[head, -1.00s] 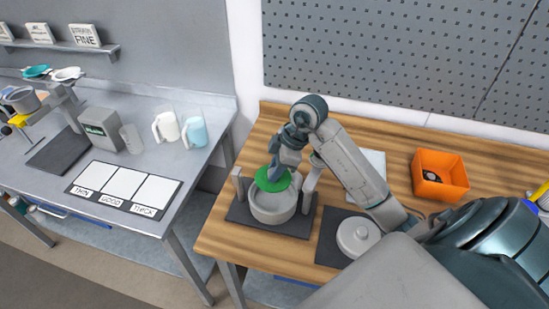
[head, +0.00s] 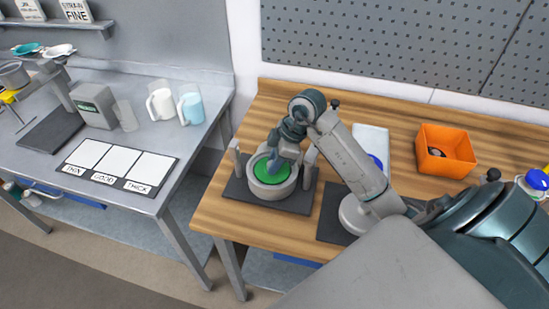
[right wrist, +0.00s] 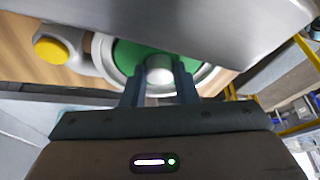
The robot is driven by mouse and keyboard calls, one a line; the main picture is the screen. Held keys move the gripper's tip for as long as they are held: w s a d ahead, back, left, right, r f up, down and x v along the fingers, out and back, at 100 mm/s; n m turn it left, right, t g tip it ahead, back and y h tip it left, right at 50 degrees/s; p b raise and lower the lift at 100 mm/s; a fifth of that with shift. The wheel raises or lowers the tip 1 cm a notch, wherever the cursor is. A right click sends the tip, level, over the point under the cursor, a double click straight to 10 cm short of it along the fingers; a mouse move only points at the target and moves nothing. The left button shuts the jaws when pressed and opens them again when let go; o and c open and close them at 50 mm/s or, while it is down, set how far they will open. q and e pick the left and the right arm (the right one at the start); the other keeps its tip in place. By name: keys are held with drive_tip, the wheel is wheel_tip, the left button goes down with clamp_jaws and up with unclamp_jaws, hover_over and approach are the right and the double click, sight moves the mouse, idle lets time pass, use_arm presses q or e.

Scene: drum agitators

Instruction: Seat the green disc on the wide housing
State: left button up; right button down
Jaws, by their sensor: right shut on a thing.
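The green disc (head: 268,168) lies inside the round rim of the wide grey housing (head: 272,190) in the head view. The housing stands on a dark mat between two upright posts. My right gripper (head: 274,165) reaches down over the disc from the right. In the right wrist view, its fingers (right wrist: 160,80) are shut on the grey knob (right wrist: 159,68) at the middle of the green disc (right wrist: 130,55). The housing's pale rim (right wrist: 207,78) surrounds the disc there. Whether the disc rests fully flat is hard to tell. My left gripper is not in view.
A second, grey lidded housing (head: 355,213) stands on another dark mat to the right, partly behind my arm. An orange bin (head: 445,150) sits farther right. A yellow knob (right wrist: 52,50) is beside the housing. The left bench holds cups and a THIN/GOOD/THICK card (head: 118,164).

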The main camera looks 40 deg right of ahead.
drive_tip(key=shift+r+p, duration=0.1)
drive_tip(key=shift+p, duration=0.45)
idle(1.0)
drive_tip(key=shift+f, duration=0.35)
drive_tip(key=shift+f, duration=0.3)
drive_tip(key=shift+f, duration=0.15)
idle(0.8)
idle(0.8)
drive_tip(key=c, duration=1.1)
unclamp_jaws()
drive_tip(key=shift+o, duration=0.2)
